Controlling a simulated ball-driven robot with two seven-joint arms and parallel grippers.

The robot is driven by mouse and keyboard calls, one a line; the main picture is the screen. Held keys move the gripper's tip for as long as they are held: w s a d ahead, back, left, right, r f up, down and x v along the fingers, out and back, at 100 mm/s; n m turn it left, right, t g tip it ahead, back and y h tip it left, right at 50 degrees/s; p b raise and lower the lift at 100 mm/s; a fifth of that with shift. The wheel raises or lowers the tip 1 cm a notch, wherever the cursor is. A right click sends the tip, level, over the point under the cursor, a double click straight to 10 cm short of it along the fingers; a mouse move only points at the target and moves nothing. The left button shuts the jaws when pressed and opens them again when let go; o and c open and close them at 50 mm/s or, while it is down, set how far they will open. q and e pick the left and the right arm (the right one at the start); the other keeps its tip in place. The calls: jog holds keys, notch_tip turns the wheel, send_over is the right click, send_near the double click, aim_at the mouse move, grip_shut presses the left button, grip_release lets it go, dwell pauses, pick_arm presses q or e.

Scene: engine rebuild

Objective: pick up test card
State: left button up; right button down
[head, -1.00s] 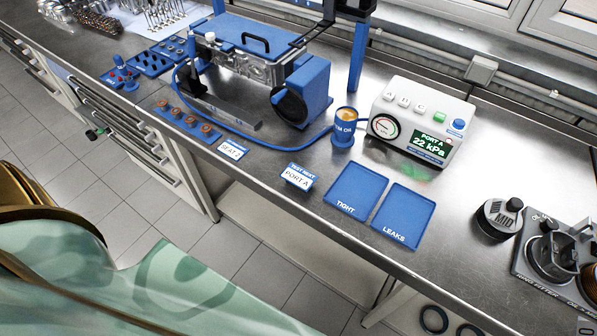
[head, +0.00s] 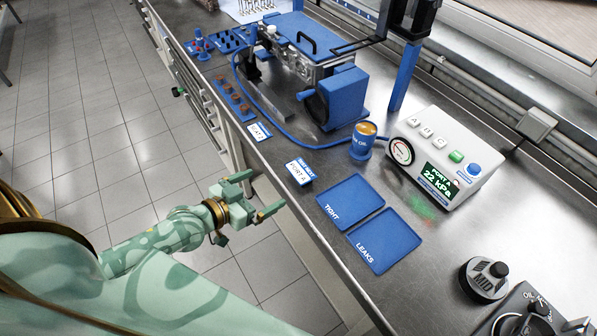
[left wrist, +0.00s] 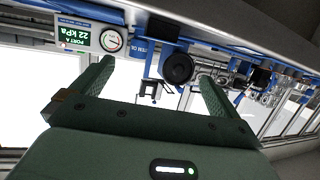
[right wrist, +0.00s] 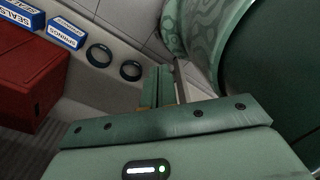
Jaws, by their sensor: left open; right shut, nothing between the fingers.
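A white card with a blue top strip and the words PORT A (head: 299,172) lies on the metal bench near its front edge, left of the blue TIGHT tray (head: 350,201). A similar smaller card (head: 259,132) lies farther back along the edge. My left gripper (head: 257,195) is open and empty, just off the bench's front edge and to the left of the PORT A card, apart from it. In the left wrist view its spread fingers (left wrist: 157,72) have nothing between them. My right gripper (right wrist: 157,85) is shut and empty, low beside the bench's lower shelf, and out of the head view.
The blue LEAKS tray (head: 384,240) lies beside the TIGHT tray. A white gauge box (head: 440,155) reads PORT A, 22 kPa. A blue cup (head: 362,146) stands behind the trays, and a blue hose runs past the cards. Red box (right wrist: 30,75) and rings stand near my right gripper.

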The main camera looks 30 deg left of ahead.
pick_arm(q)
jog(key=b, duration=0.1)
send_near(300, 171)
jog(key=w+d, duration=0.1)
jog(key=w, duration=0.2)
jog(key=x, duration=0.3)
jog(key=f+b+x, duration=0.1)
jog(key=x, duration=0.1)
jog(key=shift+w+d+f, duration=0.1)
jog(key=shift+w, duration=0.1)
pick_arm(e)
jog(key=f, duration=0.1)
jog(key=d+f, duration=0.1)
jog(key=shift+d+f, duration=0.15)
jog(key=shift+f, duration=0.15)
pick_arm(q)
jog(key=shift+s, duration=0.1)
jog(key=shift+c, duration=1.2)
jog(key=c, duration=0.7)
pick_arm(e)
jog(key=shift+a, duration=0.2)
